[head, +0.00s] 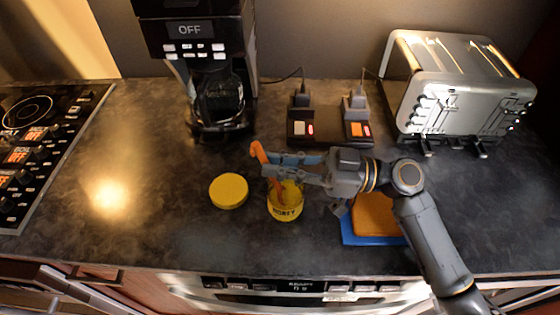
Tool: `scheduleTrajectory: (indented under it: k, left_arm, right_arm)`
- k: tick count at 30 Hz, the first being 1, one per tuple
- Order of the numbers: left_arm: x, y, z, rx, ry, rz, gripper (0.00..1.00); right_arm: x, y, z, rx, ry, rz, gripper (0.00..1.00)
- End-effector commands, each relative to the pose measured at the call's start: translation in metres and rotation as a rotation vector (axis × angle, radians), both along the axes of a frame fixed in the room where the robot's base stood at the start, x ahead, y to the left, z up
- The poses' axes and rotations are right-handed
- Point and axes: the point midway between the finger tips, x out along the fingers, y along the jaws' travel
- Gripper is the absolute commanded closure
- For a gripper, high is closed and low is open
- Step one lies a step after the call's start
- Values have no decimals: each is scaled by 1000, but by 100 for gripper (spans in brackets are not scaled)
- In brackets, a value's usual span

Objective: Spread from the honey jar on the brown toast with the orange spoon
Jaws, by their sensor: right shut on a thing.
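The honey jar (285,211) is yellow and labelled, and stands open on the dark counter. My right gripper (266,167) is above the jar, shut on the orange spoon (258,152). The spoon's handle sticks up left of the fingers, and its lower part reaches down into the jar's mouth. How deep it sits in the honey is hidden. The brown toast (378,216) lies on a blue plate (362,240) to the right of the jar, partly covered by my right arm. My left gripper is not in view.
A yellow lid (229,191) lies left of the jar. A coffee maker (212,70), power sockets (330,128) with plugs, and a silver toaster (455,90) stand at the back. A stove (40,140) is at the left. The counter between stove and lid is clear.

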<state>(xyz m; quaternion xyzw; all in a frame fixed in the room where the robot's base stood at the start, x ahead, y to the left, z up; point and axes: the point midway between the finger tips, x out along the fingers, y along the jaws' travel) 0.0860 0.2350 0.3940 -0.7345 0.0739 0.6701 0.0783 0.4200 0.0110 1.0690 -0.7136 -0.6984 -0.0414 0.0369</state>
Motion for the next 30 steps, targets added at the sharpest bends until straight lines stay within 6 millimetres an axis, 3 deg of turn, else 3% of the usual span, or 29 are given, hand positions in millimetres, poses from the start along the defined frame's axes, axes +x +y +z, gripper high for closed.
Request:
scheduleTrajectory:
  k: [30]
  left_arm:
    - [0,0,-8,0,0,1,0]
  right_arm:
    - [0,0,-6,0,-1,0,100]
